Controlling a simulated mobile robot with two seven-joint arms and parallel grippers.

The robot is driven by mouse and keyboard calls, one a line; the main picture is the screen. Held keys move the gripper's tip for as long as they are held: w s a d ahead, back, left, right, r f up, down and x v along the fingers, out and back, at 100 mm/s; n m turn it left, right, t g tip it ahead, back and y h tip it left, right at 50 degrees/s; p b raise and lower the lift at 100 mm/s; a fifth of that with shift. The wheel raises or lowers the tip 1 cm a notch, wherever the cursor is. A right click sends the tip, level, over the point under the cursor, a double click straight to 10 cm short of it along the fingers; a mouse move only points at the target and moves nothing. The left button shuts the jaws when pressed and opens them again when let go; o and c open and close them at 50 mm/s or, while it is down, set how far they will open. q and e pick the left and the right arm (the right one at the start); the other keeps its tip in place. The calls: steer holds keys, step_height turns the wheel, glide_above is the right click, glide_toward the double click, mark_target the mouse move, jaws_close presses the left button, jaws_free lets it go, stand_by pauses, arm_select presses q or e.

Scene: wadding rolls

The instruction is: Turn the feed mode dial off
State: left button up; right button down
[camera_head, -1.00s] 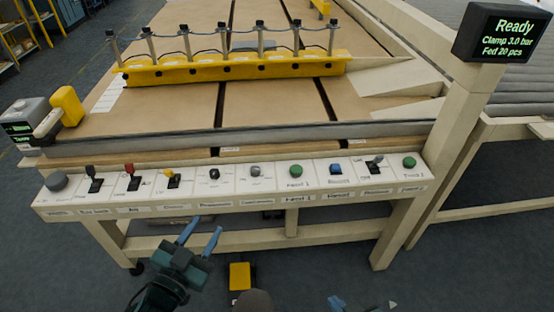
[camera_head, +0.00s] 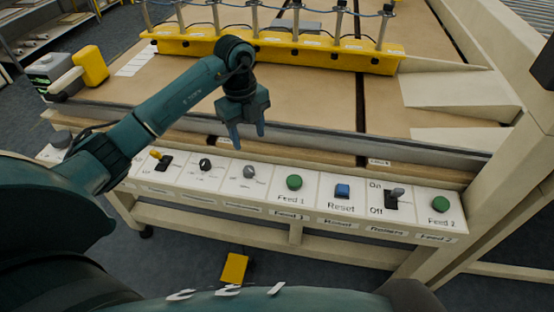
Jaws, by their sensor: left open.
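A row of controls runs along the white panel (camera_head: 320,205) at the table's front edge. Two rotary dials sit side by side there: a black dial (camera_head: 205,164) and a grey dial (camera_head: 249,171). Their labels are too small to read, so I cannot tell which is the feed mode dial or its setting. My left gripper (camera_head: 249,135) is open and empty, fingers pointing down, above and just behind the grey dial, apart from it. My right gripper is out of view.
Right of the dials are a green Feed 1 button (camera_head: 294,182), a blue Reset button (camera_head: 342,190), an On/Off toggle (camera_head: 396,194) and a green Feed 2 button (camera_head: 440,204). A yellow toggle (camera_head: 156,155) is to the left. A yellow bar (camera_head: 290,51) crosses the tabletop.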

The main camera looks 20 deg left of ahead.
mark_target(248, 169)
arm_select(q)
steer(key=shift+n+y, duration=0.3)
steer(key=f, duration=0.3)
steer(key=a+f, duration=0.1)
steer(key=f, duration=0.3)
steer(key=f+p, duration=0.1)
steer(key=f, duration=0.3)
steer(key=shift+w+a+f, duration=0.15)
steer(key=shift+f, duration=0.55)
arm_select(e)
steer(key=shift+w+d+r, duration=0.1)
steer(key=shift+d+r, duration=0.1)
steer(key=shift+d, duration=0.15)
arm_select(q)
steer(key=c, duration=0.7)
steer(key=shift+c, duration=1.3)
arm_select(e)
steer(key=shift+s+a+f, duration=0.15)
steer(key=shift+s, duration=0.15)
